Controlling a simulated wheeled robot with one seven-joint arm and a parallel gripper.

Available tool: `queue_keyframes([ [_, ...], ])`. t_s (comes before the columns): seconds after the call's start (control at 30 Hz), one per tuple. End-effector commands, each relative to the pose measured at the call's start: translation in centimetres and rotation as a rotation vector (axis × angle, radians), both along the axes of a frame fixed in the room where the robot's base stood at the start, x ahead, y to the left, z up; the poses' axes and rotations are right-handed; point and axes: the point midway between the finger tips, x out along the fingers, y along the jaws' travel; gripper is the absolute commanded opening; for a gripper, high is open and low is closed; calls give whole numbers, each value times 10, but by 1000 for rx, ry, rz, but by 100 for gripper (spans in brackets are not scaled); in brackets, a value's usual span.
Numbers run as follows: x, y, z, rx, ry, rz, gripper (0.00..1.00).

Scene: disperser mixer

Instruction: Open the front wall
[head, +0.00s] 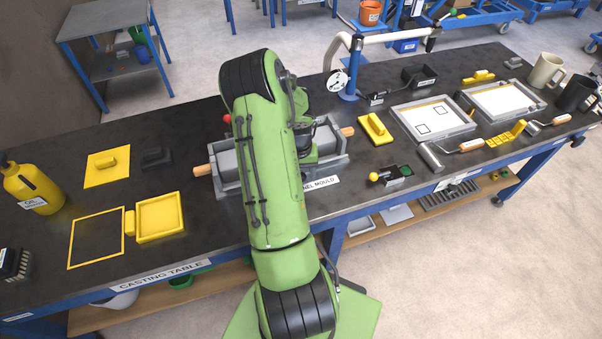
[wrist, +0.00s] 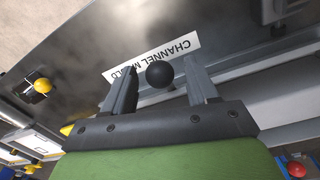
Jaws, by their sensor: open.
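The grey channel mould (head: 228,183) sits on the casting table, with a wooden handle at each end. My arm crosses its middle and hides much of it, including most of its front wall. In the wrist view, a black ball knob (wrist: 159,75) shows beside the "CHANNEL MOULD" label, along the mould's front side. My gripper (wrist: 158,72) is open, with one finger on each side of the knob. I cannot tell whether either finger touches it. In the head view my arm hides the fingers and the knob.
The dark casting table (head: 230,235) has free room in front of the mould. A yellow-knobbed switch box (head: 398,177) stands to the right. A yellow tray (head: 160,217) lies to the left. A blue post with a gauge (head: 338,82) stands behind the mould.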

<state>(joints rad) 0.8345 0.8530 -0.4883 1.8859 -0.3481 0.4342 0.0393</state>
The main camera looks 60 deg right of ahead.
Motion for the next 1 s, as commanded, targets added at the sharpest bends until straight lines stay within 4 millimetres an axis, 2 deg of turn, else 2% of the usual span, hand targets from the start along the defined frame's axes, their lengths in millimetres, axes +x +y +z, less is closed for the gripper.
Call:
queue_keyframes([
  [0.03,0,0,0,0,0,0,58],
  [0.4,0,0,1,0,0,0,2],
  [0.43,0,0,1,0,0,0,0],
  [0.93,6,-6,7,-5,-3,1,0],
  [0.97,6,-6,7,-6,-3,1,38],
  [1.0,6,-6,7,-5,-3,1,44],
])
